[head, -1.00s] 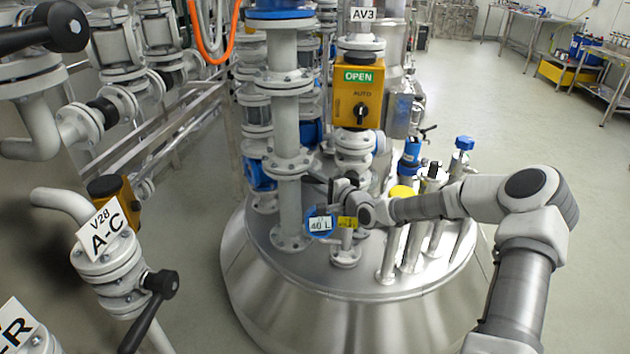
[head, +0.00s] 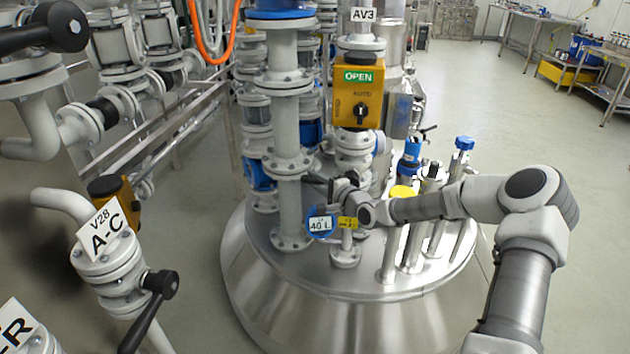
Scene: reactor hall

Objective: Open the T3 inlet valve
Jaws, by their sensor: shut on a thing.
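My gripper (head: 333,187) is at the tank top, beside the grey vertical inlet pipe (head: 289,210) and just below the flanges under the yellow AV3 actuator (head: 358,97). It is shut on a small part that looks like a valve handle; the fingers and the wrist largely hide it. The AV3 actuator has a green OPEN sign and a black knob. A round blue tag reading 40 L (head: 320,224) and a small yellow tag (head: 347,223) hang just below my gripper.
The steel tank (head: 300,312) stands under my arm, with several upright pipes and a blue-capped fitting (head: 464,144) on its right. Valve V28 (head: 105,262) with a black lever stands at the left. Open floor lies to the right.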

